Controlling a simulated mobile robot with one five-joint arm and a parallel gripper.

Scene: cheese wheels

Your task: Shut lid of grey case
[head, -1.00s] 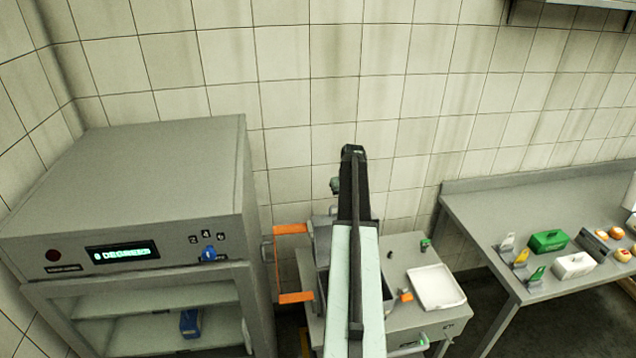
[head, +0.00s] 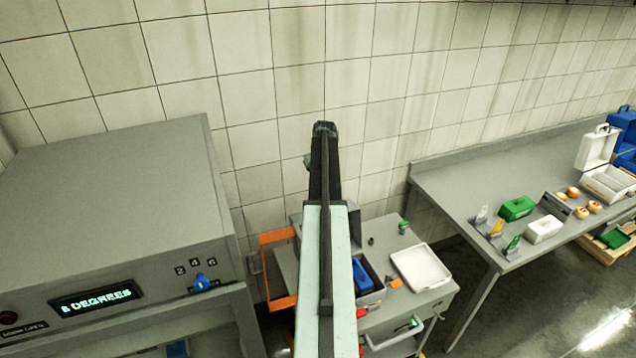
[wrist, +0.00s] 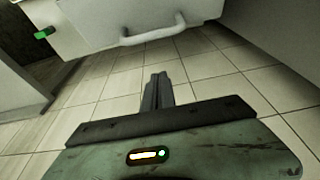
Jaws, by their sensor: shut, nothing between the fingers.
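The grey case (head: 372,297) stands on the grey cabinet in the head view, partly hidden behind my arm. Its lid (head: 354,226) looks raised at the back, and a blue object (head: 361,275) shows inside. My gripper (wrist: 158,78) is shut and empty in the wrist view, over the tiled floor. A pale front with a handle (wrist: 152,30) is ahead of it, apart from the fingers. The case is not clear in the wrist view. My arm hides the case's left part in the head view.
An orange frame (head: 277,300) is left of the case, beside the large grey machine (head: 110,200). A white tray (head: 422,268) lies right of the case. A handle (head: 395,338) sticks out at the cabinet's front. A bench (head: 465,200) with boxes stands at the right.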

